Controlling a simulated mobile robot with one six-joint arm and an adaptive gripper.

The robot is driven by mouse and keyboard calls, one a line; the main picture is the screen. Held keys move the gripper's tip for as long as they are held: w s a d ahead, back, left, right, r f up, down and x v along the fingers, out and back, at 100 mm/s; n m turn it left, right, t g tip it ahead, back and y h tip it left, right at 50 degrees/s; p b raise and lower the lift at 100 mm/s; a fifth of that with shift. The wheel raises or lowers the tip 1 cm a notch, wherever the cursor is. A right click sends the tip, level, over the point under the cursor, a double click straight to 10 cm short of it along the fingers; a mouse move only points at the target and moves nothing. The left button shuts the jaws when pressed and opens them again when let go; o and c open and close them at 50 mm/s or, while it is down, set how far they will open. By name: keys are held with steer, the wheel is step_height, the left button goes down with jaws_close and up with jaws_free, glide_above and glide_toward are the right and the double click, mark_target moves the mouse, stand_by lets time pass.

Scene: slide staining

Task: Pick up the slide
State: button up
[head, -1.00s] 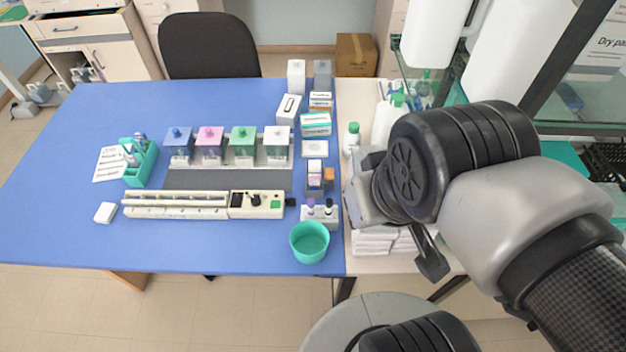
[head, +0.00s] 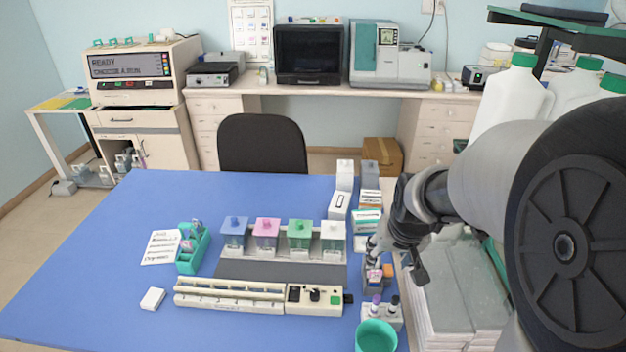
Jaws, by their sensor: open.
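No single slide can be made out in the head view; it is too small or hidden. A small grey holder with a white box and an orange block (head: 387,271) stands near the right edge of the blue table. Whether the fingertips touch anything there cannot be told. Nothing shows between the fingers.
Staining jars with blue, pink, green and white lids (head: 266,236) stand behind a long cream rack (head: 228,294). A teal cup (head: 375,337) and a small bottle stand (head: 396,314) are in front of the holder. Boxes (head: 366,222) stand behind it. The left of the blue table (head: 90,260) is clear.

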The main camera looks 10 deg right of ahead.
steer(key=b, duration=0.2)
glide_toward(376, 271)
step_height(376, 271, down, 3)
steer(key=shift+w+b+x, duration=0.25)
steer(key=shift+b+x, duration=0.35)
steer(key=shift+x, duration=0.7)
steer(key=shift+w+b+x, duration=0.2)
steer(key=shift+b+x, duration=0.4)
steer(key=shift+x, duration=0.65)
steer(key=shift+d+r, duration=0.15)
steer(key=shift+r, duration=0.1)
steer(key=shift+c, duration=0.6)
jaws_close()
